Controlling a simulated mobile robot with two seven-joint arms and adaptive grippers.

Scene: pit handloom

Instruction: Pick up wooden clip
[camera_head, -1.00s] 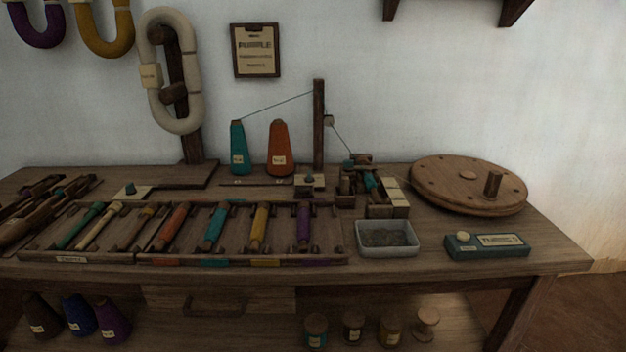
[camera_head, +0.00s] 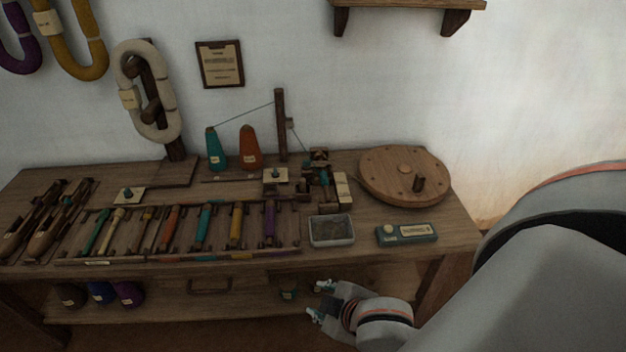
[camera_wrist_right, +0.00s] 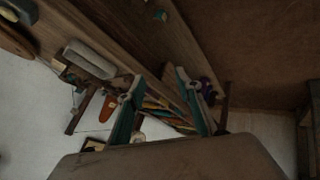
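I cannot make out a wooden clip for certain in either view. Small wooden parts and pale blocks (camera_head: 341,188) stand around the winder at the back right of the bench, too small to tell apart. My right gripper (camera_head: 318,300) is in front of the bench's front edge, low, below the grey tray. Its two fingers are apart with nothing between them. In the right wrist view the open fingers (camera_wrist_right: 163,103) point toward the bench. My left gripper is in neither view.
The wooden bench (camera_head: 452,240) carries a rack of coloured bobbins (camera_head: 165,258), a grey tray (camera_head: 331,231), a teal box (camera_head: 407,235) and a round wooden disc (camera_head: 385,165). A wall shelf (camera_head: 410,5) hangs above. A lower shelf (camera_head: 180,310) lies below the bench top.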

